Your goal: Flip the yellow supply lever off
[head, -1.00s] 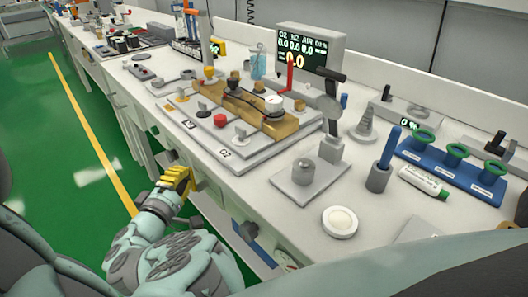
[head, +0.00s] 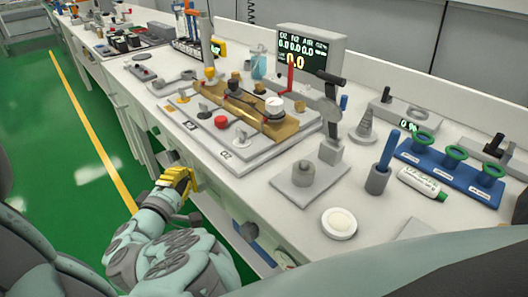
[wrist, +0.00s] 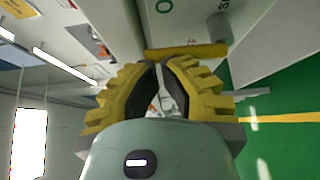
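A yellow bar lever (wrist: 208,52) lies crosswise at the top of the wrist view, on a light panel with partly cut-off dark lettering. My gripper (wrist: 161,66), with yellow ribbed fingers, is just below the bar in that view, its tips close together at the bar's left half. The fingers bow around a narrow gap, and nothing is clearly held. I cannot tell whether the tips touch the bar. In the head view my gripper (head: 182,178) is low at the bench's front face. The lever cannot be told apart from the yellow fingers there.
The bench top (head: 262,207) carries a gas board with a red knob (head: 221,122), a display (head: 310,52), a metal plate with a grey knob (head: 302,173), and a blue rack (head: 450,170). A dark knob (head: 249,232) is on the front face. Green floor (head: 85,165) is clear at left.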

